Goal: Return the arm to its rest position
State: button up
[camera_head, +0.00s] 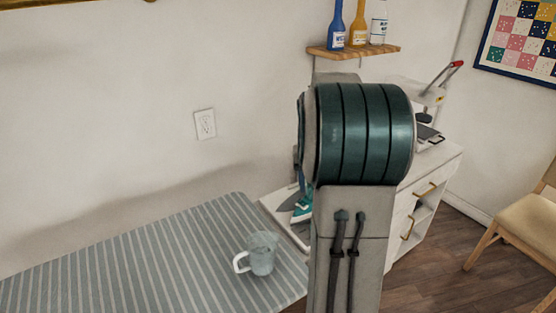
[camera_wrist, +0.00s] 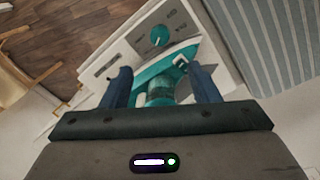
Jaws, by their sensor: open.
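My gripper (camera_wrist: 159,69) shows in the wrist view with its two dark blue fingers spread apart and nothing clamped between them. A teal and white iron (camera_wrist: 178,62) lies beyond the fingertips, partly seen through the gap; the distance to it is hard to tell. In the head view a small part of the iron (camera_head: 302,208) shows just left of my arm. My arm (camera_head: 362,135) rises through the middle of the head view, bent at a thick teal joint, and hides most of what is behind it.
A striped ironing board (camera_head: 130,260) fills the lower left, with a clear measuring cup (camera_head: 262,258) near its right end. A white cabinet (camera_head: 425,190) stands behind my arm. A wall shelf (camera_head: 350,51) holds bottles above the arm. A wooden chair (camera_head: 525,215) stands at right.

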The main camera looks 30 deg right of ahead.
jog(key=s+a+r+n+t, duration=0.15)
jog(key=s+a, duration=0.25)
jog(key=a, duration=0.9)
jog(key=s+a+f+n+t, duration=0.2)
jog(key=s+a+n, duration=0.2)
jog(key=s+a, duration=0.7)
jog(key=shift+s+a+y, duration=0.3)
jog(key=shift+a+y, duration=0.1)
jog(key=shift+a, duration=0.05)
